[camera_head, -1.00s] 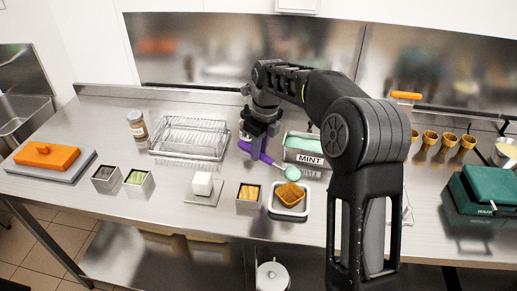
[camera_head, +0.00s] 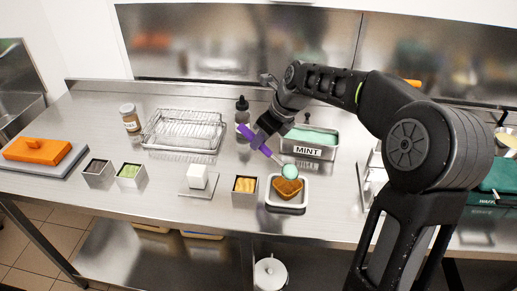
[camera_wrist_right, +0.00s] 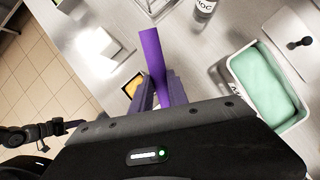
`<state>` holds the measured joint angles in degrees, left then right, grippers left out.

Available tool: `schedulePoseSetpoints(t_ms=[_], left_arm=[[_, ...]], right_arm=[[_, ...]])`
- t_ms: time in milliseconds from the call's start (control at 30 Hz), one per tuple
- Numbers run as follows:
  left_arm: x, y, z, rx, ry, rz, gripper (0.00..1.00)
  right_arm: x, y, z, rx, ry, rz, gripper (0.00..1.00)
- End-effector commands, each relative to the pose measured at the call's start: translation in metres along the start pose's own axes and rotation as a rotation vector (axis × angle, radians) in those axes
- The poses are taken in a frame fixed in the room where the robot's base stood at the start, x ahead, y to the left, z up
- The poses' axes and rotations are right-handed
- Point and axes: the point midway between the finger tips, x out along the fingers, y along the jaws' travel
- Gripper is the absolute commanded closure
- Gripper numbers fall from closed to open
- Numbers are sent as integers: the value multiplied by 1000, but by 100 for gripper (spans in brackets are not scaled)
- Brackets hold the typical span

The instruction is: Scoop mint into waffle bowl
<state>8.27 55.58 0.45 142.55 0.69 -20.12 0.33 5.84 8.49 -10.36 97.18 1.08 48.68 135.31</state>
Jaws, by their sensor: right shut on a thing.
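My right gripper (camera_head: 262,140) is shut on the purple handle (camera_head: 244,131) of a scoop; the handle also shows between the fingers in the right wrist view (camera_wrist_right: 151,48). The scoop's head holds a ball of mint (camera_head: 289,171), which sits just above or at the back rim of the waffle bowl (camera_head: 287,189); I cannot tell whether they touch. The bowl stands in a small white tray (camera_head: 286,208). The mint tub (camera_head: 309,152), labelled MINT, stands behind and to the right; its green mint shows in the right wrist view (camera_wrist_right: 268,82). My left gripper is not in view.
A steel bin with yellow-orange contents (camera_head: 244,199) stands just left of the tray. Further left are a white block (camera_head: 197,177), small bins, a wire rack (camera_head: 183,131) and an orange item. A dark bottle (camera_head: 242,106) stands behind the scoop. The counter's front strip is clear.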

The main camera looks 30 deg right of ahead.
Motion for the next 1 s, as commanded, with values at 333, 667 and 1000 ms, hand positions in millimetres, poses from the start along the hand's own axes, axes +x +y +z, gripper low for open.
schedulePoseSetpoints(t_ms=[333,667,1000], left_arm=[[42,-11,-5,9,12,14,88],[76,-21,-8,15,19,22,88],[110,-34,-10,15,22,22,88]], right_arm=[[-12,-1,-9,0,-148,-3,100],[-28,0,-15,0,-289,-1,100],[-42,0,-22,0,-425,-2,100]])
